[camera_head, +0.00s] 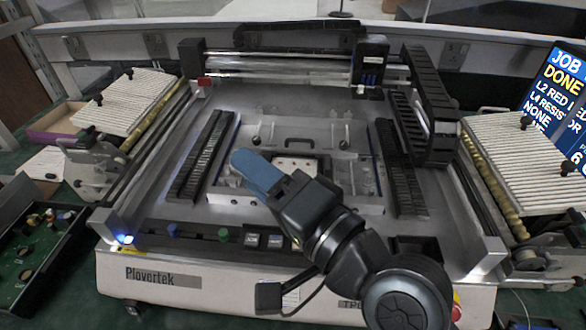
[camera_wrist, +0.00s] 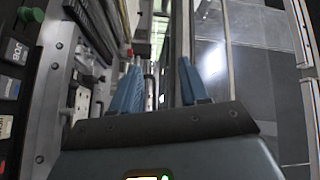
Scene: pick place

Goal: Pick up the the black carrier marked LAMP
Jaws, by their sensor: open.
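I cannot read the word LAMP anywhere, so I cannot tell which item is the black carrier marked LAMP. Small dark blocks with pale lettered labels (camera_head: 251,240) sit on the machine's front strip. In the wrist view a similar block (camera_wrist: 14,52) seems to read JOB, at the left edge. My gripper (camera_head: 245,165) has blue fingers and hangs over the middle of the machine bed. In the wrist view my gripper (camera_wrist: 160,80) has its two fingers apart, with nothing held between them. My arm hides part of the front strip.
A pale framed board fixture (camera_head: 225,198) lies on the bed under my gripper. Black slotted rails (camera_head: 203,155) flank it. A dark gantry head (camera_head: 370,62) stands behind. Ribbed feeder banks (camera_head: 125,102) stand on both sides. A dark parts tray (camera_head: 40,250) is at far left, and a screen (camera_head: 560,85) at right.

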